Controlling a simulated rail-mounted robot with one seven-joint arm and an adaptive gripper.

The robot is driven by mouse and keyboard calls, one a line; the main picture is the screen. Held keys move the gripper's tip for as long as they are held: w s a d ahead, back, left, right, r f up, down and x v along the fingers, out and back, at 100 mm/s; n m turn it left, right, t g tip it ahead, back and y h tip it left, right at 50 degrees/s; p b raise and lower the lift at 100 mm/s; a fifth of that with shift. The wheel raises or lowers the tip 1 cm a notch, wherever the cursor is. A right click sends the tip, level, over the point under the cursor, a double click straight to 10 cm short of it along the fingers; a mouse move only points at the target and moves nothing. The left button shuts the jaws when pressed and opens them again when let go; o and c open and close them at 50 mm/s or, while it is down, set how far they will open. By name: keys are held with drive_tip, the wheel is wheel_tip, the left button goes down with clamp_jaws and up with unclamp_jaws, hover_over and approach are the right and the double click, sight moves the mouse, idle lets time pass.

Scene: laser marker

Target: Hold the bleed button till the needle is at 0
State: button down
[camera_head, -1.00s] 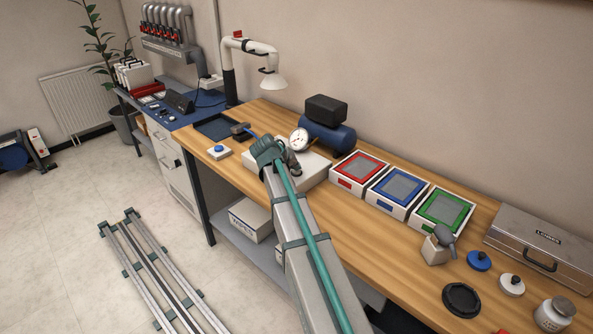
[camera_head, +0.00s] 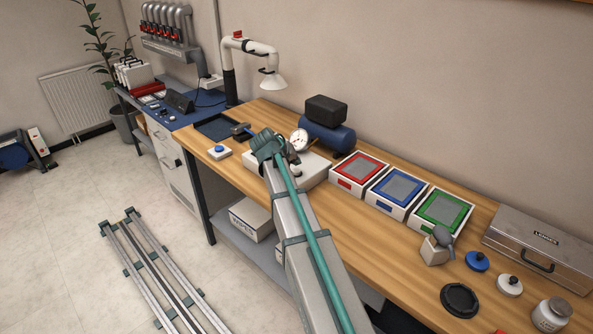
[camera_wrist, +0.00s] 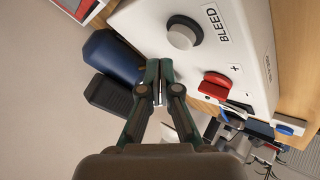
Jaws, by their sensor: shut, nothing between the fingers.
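The white control box (camera_wrist: 235,40) fills the upper right of the wrist view. Its round grey bleed button (camera_wrist: 181,37) sits beside the "BLEED" label and stands proud of the face. My gripper (camera_wrist: 158,76) is shut and empty, its tips just below the button in the picture. No contact shows. In the head view the box (camera_head: 314,170) is on the wooden bench, with my gripper (camera_head: 291,157) over it and my arm hiding part of it. The round white gauge (camera_head: 299,140) stands behind my gripper; its needle is too small to read.
A red control (camera_wrist: 215,85) with plus and minus marks is on the box near the button. A blue tank (camera_head: 328,137) with a black top stands behind the box. Red, blue and green framed trays (camera_head: 358,170) stand to the right.

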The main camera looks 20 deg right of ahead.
sight(295, 171)
drive_tip(key=shift+r+p, duration=1)
drive_tip(key=shift+r, duration=1.2)
